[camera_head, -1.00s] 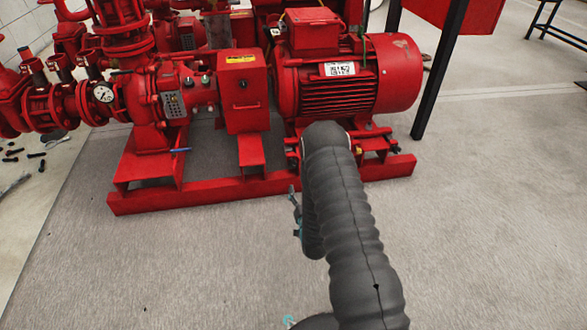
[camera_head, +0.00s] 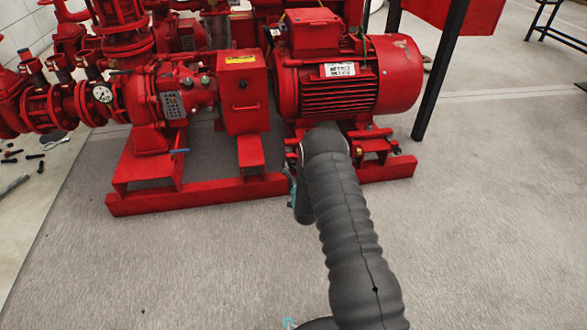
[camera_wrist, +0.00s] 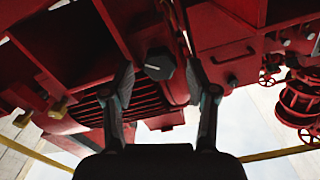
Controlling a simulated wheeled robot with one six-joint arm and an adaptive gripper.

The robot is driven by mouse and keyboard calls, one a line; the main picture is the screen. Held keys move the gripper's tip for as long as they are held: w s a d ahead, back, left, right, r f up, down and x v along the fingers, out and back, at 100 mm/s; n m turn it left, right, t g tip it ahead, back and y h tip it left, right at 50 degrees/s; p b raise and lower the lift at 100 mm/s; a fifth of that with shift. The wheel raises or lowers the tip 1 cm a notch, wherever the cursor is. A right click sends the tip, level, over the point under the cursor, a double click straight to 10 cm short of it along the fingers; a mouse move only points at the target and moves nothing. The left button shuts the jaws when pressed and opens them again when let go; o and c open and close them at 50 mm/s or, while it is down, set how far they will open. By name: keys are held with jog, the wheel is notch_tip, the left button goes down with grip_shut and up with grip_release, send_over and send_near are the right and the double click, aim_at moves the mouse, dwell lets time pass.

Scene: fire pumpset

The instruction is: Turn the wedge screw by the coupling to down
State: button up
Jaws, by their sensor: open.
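In the wrist view a dark grey knob-like screw head (camera_wrist: 159,63) with a small pale mark on its face sits on red metalwork; it looks like the wedge screw. My gripper (camera_wrist: 163,78) is open, with one finger on each side of the screw head in the picture. I see a gap on both sides and cannot tell the distance in depth. In the head view my dark arm reaches to the motor's base and hides the screw. The red box (camera_head: 242,95) between pump and motor stands where the coupling would be; no bare coupling shows.
The red motor (camera_head: 345,85) stands above my arm's end, on a red base frame (camera_head: 200,192). In the wrist view brass-coloured bolts (camera_wrist: 58,106) stick out at the left, and red handwheels (camera_wrist: 300,135) show at the right.

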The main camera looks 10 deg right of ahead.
jog(key=shift+w, duration=0.15)
jog(key=shift+c, duration=0.3)
grip_shut()
